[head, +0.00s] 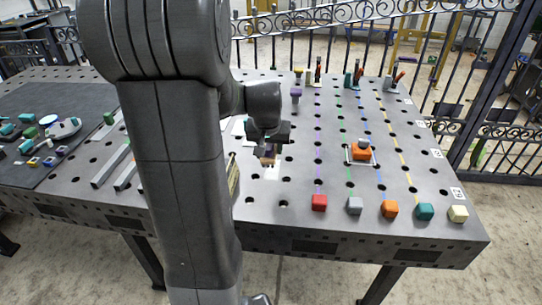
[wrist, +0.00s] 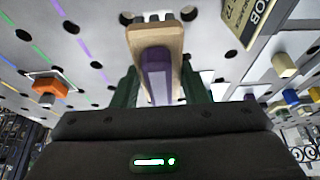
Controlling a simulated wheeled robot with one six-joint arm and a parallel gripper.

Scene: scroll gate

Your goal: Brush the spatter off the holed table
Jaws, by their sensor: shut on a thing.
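My gripper (head: 268,152) is low over the middle of the holed table (head: 300,183), pointing down. In the wrist view my gripper's dark green fingers (wrist: 160,88) are shut on a brush (wrist: 155,38) with a pale wooden body and a purple middle. Its white end (wrist: 152,16) is close to the table top; I cannot tell if it touches. In the head view a white patch (head: 271,173) shows just below my gripper; I cannot tell if it is bristles or a mark. I cannot make out spatter apart from the dark holes.
Coloured blocks line the front right edge, from a red block (head: 319,203) to a cream block (head: 458,213). An orange block (head: 361,153) sits in a white outline. A JOB board (wrist: 248,20) stands left of my gripper in the head view. A railing closes the back.

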